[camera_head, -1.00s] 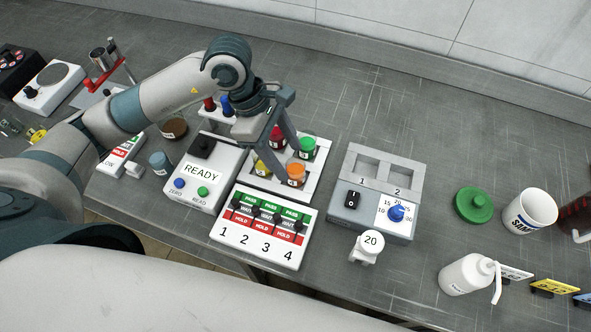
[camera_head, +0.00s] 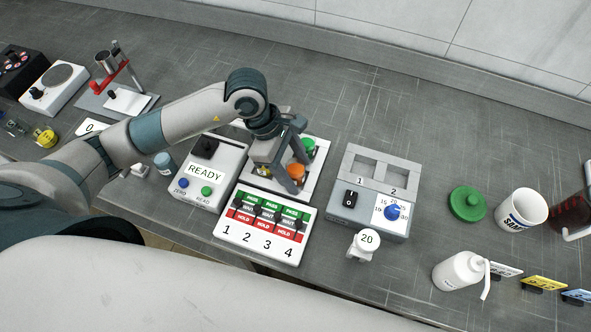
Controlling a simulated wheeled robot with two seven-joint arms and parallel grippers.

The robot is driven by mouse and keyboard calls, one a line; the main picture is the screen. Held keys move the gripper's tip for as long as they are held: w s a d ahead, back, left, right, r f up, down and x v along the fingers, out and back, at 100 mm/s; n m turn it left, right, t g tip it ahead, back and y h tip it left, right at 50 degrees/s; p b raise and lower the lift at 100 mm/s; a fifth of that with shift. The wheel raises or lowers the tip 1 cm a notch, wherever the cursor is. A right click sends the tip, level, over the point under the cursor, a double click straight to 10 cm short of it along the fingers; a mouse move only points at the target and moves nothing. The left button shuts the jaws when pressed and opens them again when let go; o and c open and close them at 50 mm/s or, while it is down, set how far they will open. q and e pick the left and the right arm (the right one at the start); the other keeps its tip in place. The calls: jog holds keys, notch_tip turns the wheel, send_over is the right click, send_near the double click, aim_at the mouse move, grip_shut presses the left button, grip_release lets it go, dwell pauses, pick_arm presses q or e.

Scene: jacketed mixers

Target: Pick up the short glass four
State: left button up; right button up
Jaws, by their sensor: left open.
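A white tray (camera_head: 318,158) holds short glasses with coloured lids. The orange-lidded glass (camera_head: 297,172) is at its near right and the green-lidded glass (camera_head: 308,147) is behind it. No number is readable on either, so I cannot tell which is four. My left gripper (camera_head: 279,183) is open, pointing down over the near part of the tray. One finger is close to the orange-lidded glass and partly covers it; whether they touch is unclear. The yellow and red lids are mostly hidden behind the gripper. My right gripper is not in view.
A numbered switch panel (camera_head: 254,241) lies in front of the tray. The READY box (camera_head: 187,193) stands left, and a grey two-well unit (camera_head: 340,206) right. A green lid (camera_head: 467,204), a white cup (camera_head: 520,209) and a squeeze bottle (camera_head: 457,271) are farther right. Bench behind is clear.

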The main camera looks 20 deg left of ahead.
aim_at(296, 160)
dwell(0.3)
pick_arm(q)
jog(key=c, duration=1.1)
jog(key=shift+c, duration=0.2)
jog(key=shift+r, duration=0.1)
jog(key=shift+w+r+b, duration=0.1)
jog(key=shift+r+b, duration=0.45)
jog(key=shift+r, duration=0.2)
notch_tip(296, 160, up, 2)
jog(key=shift+r+b, duration=0.15)
jog(key=shift+b, duration=0.45)
jog(key=s+d+r+p, duration=0.3)
jog(key=s+r+p, duration=0.4)
jog(key=s+p, duration=0.4)
jog(key=shift+s, duration=0.2)
